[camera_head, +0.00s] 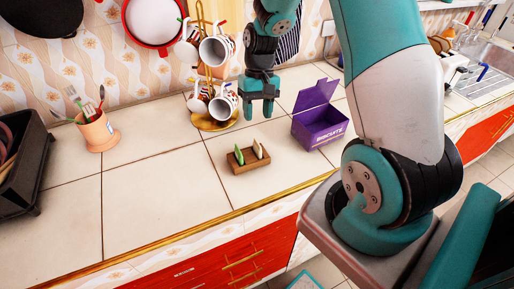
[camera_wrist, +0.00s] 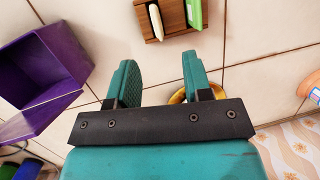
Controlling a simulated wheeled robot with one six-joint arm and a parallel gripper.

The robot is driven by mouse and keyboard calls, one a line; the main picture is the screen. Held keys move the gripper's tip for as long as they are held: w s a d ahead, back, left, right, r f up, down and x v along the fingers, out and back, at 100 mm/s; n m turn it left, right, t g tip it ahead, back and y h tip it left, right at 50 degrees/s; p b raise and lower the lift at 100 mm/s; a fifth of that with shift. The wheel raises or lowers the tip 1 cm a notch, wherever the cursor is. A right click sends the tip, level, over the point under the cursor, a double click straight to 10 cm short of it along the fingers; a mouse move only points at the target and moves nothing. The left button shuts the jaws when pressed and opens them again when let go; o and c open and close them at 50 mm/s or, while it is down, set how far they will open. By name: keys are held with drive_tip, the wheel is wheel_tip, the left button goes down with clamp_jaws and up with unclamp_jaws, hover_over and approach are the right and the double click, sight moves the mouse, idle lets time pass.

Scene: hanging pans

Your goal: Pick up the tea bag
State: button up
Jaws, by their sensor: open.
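Two small packets, which look like tea bags, stand upright in a small brown wooden holder (camera_head: 249,167) on the tiled counter. One is a green tea bag (camera_head: 239,155) and the other a cream tea bag (camera_head: 257,149). In the wrist view the green tea bag (camera_wrist: 194,13) and the cream tea bag (camera_wrist: 156,22) show at the top edge, in the holder (camera_wrist: 174,24), which is partly cut off. My gripper (camera_head: 257,115) points down above the counter, behind the holder and apart from it. Its fingers (camera_wrist: 158,77) are open with nothing between them.
A purple biscuit box (camera_head: 320,128) with its lid raised stands right of the holder. A mug stand with hanging mugs (camera_head: 222,104) on a gold base (camera_head: 214,122) is close left of my gripper. A utensil pot (camera_head: 99,133) stands farther left. The counter left of the holder is clear.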

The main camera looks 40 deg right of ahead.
sight(256, 142)
drive_tip(key=x, duration=0.4)
drive_tip(key=shift+a+f+p, duration=0.1)
drive_tip(key=shift+p, duration=0.2)
drive_tip(key=shift+s+p+x, duration=0.15)
drive_tip(key=shift+p+x, duration=0.3)
drive_tip(key=shift+x, duration=0.85)
drive_tip(key=shift+s+p+x, duration=0.1)
drive_tip(key=shift+p+x, duration=0.3)
drive_tip(key=shift+x, duration=0.85)
drive_tip(key=shift+c, duration=0.3)
clamp_jaws()
